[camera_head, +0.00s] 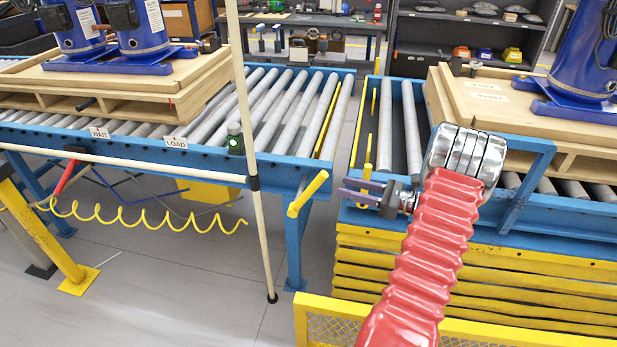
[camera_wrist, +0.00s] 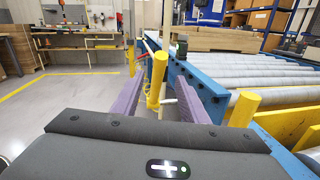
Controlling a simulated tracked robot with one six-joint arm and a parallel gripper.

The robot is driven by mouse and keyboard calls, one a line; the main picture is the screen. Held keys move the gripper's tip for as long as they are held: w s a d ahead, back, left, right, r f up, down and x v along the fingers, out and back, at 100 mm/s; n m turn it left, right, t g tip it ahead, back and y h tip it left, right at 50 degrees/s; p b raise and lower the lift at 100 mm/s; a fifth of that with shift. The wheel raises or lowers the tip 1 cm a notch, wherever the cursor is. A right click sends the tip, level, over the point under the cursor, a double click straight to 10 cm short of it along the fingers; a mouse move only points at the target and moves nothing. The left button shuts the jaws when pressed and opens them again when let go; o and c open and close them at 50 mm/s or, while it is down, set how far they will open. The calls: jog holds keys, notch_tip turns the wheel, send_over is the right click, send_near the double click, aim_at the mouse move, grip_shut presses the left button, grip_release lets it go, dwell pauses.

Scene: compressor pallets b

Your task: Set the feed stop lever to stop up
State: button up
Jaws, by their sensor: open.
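The feed stop lever appears to be the yellow handle (camera_head: 307,194) at the near right end of the left blue conveyor. It slants up to the right in the head view. My gripper (camera_head: 354,191), with purple fingers, is open and empty to the right of the handle, apart from it in that view. In the wrist view a yellow handle (camera_wrist: 158,82) shows between the tips of my open gripper (camera_wrist: 157,72). I see no contact, and the distance to it cannot be told.
A yellow post (camera_wrist: 243,108) stands right of my fingers in the wrist view. The blue conveyor frame (camera_wrist: 200,90) runs close by. A cream pole (camera_head: 250,130) and a coiled yellow hose (camera_head: 150,220) are left of the handle. Yellow mesh guarding (camera_head: 330,325) is below my arm.

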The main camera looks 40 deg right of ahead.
aim_at(308, 193)
jog(key=x, duration=1.3)
jog(key=shift+w+a, duration=0.15)
jog(key=shift+w, duration=0.15)
grip_shut()
